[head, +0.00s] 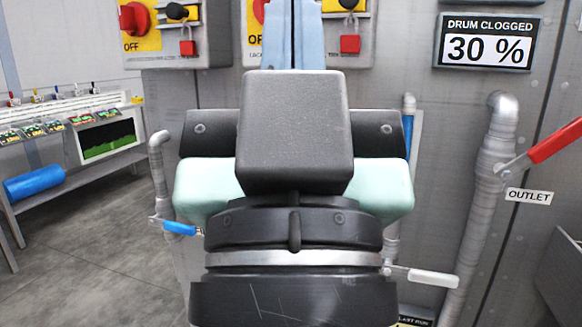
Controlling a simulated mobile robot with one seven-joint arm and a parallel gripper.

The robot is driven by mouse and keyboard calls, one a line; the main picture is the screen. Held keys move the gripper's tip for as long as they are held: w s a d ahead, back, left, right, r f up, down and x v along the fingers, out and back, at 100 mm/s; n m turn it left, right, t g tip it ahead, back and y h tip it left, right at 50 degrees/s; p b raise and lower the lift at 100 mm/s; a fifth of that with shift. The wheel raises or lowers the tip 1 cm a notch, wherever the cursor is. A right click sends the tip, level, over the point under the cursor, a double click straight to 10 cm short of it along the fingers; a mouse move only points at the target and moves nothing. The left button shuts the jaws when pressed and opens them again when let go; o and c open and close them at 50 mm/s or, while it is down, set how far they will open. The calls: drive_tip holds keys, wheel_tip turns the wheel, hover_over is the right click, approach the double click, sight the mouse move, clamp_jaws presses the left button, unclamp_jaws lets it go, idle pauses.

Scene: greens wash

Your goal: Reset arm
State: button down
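My own arm (295,215) fills the middle of the head view, with a dark grey block, black joint housings and pale mint-green sides. It stands upright and close to the camera, in front of a grey metal machine. The fingers of my gripper do not show, so I cannot see whether it holds anything. My arm hides the middle of the machine behind it.
The grey machine (470,150) carries red rotary switches (134,18), a "DRUM CLOGGED 30 %" display (488,42), and an outlet pipe (477,190) with a red-handled lever (553,140). Blue (180,228) and white (433,277) handles flank my arm. A bench (75,165) stands left; floor there is clear.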

wheel_tip(320, 180, up, 34)
drive_tip(key=p, duration=3.1)
drive_tip(key=shift+p, duration=0.3)
drive_tip(key=shift+w+a, duration=0.1)
